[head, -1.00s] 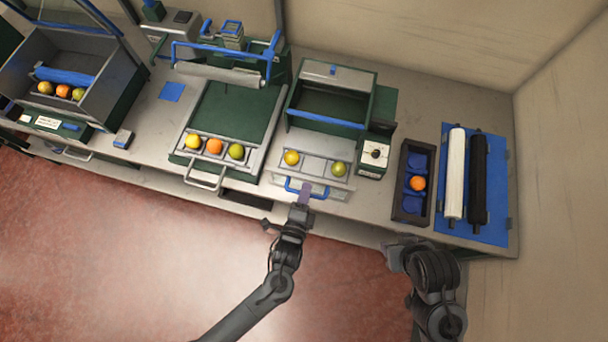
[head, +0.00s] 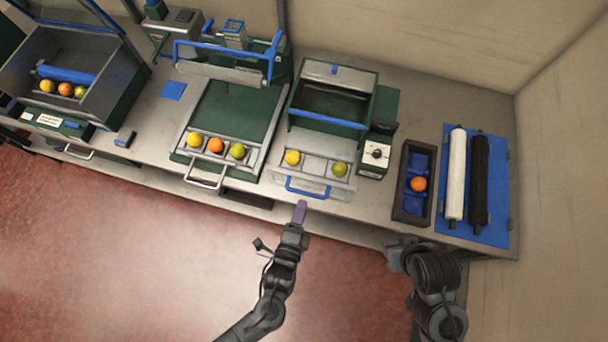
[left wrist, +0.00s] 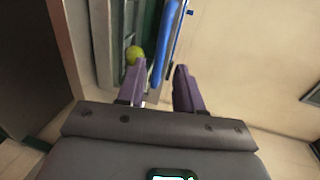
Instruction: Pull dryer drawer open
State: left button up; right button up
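The dryer is the green-and-grey unit with an open-topped box (head: 331,103). Its drawer (head: 317,166) at the front holds a yellow fruit (head: 292,157) and a green fruit (head: 340,169), with an empty middle slot. The drawer's blue handle (head: 308,192) faces the front edge. My left gripper (head: 300,208) is just in front of the handle and looks apart from it. In the left wrist view its purple fingers (left wrist: 163,75) are spread with nothing between them; a green fruit (left wrist: 135,54) and a blue bar (left wrist: 165,42) lie beyond. My right gripper (head: 398,258) is low at the right, its fingers unclear.
Left of the dryer, a green-bedded unit (head: 235,110) has a grey handle and fruits in its front tray. A black tray (head: 403,203) with an orange fruit and a blue mat (head: 498,200) with two rollers are at the right. The floor before the counter is clear.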

pick_arm(q)
jog(key=shift+v, duration=2.15)
